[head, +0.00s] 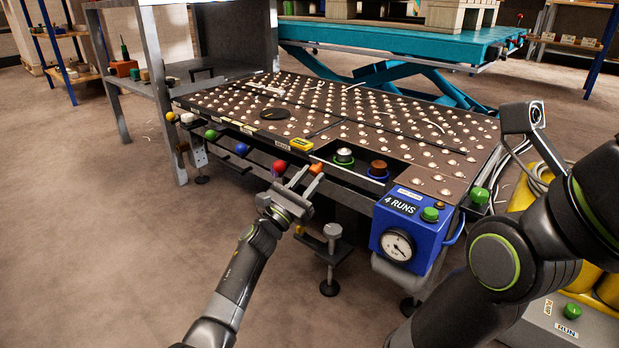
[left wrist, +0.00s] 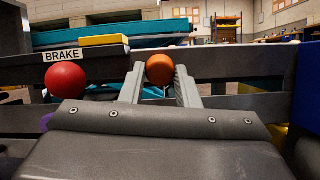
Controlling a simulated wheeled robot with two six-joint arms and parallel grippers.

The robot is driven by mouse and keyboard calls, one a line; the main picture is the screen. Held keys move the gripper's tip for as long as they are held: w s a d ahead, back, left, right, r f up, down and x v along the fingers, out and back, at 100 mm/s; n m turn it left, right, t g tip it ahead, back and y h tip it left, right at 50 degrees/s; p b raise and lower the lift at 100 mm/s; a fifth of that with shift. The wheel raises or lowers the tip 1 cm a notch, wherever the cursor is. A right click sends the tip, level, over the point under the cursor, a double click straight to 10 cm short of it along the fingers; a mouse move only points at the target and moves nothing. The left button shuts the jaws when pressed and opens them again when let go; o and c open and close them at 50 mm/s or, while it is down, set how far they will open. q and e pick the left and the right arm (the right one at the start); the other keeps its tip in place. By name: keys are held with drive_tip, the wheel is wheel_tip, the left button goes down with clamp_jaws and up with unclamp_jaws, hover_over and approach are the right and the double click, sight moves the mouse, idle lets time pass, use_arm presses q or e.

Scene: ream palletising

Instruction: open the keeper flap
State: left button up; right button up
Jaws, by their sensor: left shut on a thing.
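My left gripper (head: 303,177) is at the front edge of the ball-studded table (head: 215,98). It is shut on a small orange ball knob (head: 316,168), which sits between the two grey fingertips in the left wrist view (left wrist: 160,69). No part carries a readable "keeper flap" label, and I cannot make out a flap plate or its angle behind the knob. A red ball knob (head: 279,167) is just left of the gripper, and the left wrist view shows it under a BRAKE label (left wrist: 66,77). My right gripper is out of view.
A blue box (head: 408,228) with a gauge and a "4 RUNS" label hangs right of the gripper. Blue (head: 242,149) and green (head: 211,134) knobs line the edge to the left. A clamp-like post (head: 331,258) stands below the gripper. Floor at the front left is clear.

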use_arm(q)
drive_tip(key=shift+f+t+h, duration=0.4)
drive_tip(key=shift+f+t, duration=0.1)
drive_tip(key=shift+t, duration=0.1)
drive_tip(key=shift+f, duration=0.2)
idle(0.4)
drive_tip(key=o, duration=1)
drive_tip(key=shift+s+a, duration=0.1)
drive_tip(key=shift+s, duration=0.05)
drive_tip(key=shift+s+a+f+p, duration=0.1)
drive_tip(key=shift+s+a+p, duration=0.1)
drive_tip(key=shift+p, duration=0.15)
drive_tip(key=shift+w+d+f+p+v, duration=0.15)
drive_tip(key=shift+p+v, duration=0.65)
drive_tip(key=shift+v, duration=1.95)
drive_tip(key=shift+f+p+v, duration=0.15)
drive_tip(key=shift+p+v, duration=0.7)
drive_tip(key=shift+v, duration=1.9)
drive_tip(key=shift+w+d+f+p+v, duration=0.15)
drive_tip(key=shift+p+v, duration=0.65)
drive_tip(key=shift+v, duration=2)
